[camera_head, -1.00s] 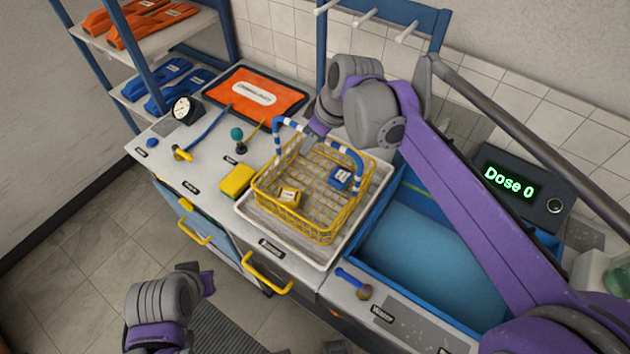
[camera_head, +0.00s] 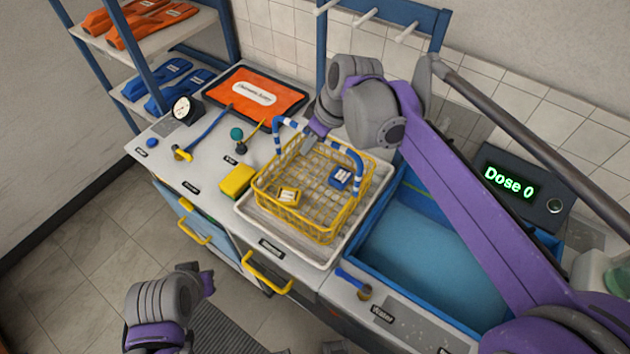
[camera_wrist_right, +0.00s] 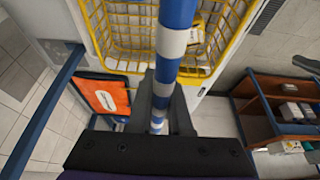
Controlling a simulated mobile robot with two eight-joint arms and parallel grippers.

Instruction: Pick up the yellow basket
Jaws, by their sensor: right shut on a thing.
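The yellow wire basket (camera_head: 308,190) stands in or just over the white tray (camera_head: 250,220) on the counter; I cannot tell if it touches the tray.
A blue basin (camera_head: 430,260) lies right of the tray. An orange mat (camera_head: 255,92) lies behind. A "Dose 0" display (camera_head: 510,183) stands at the right.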

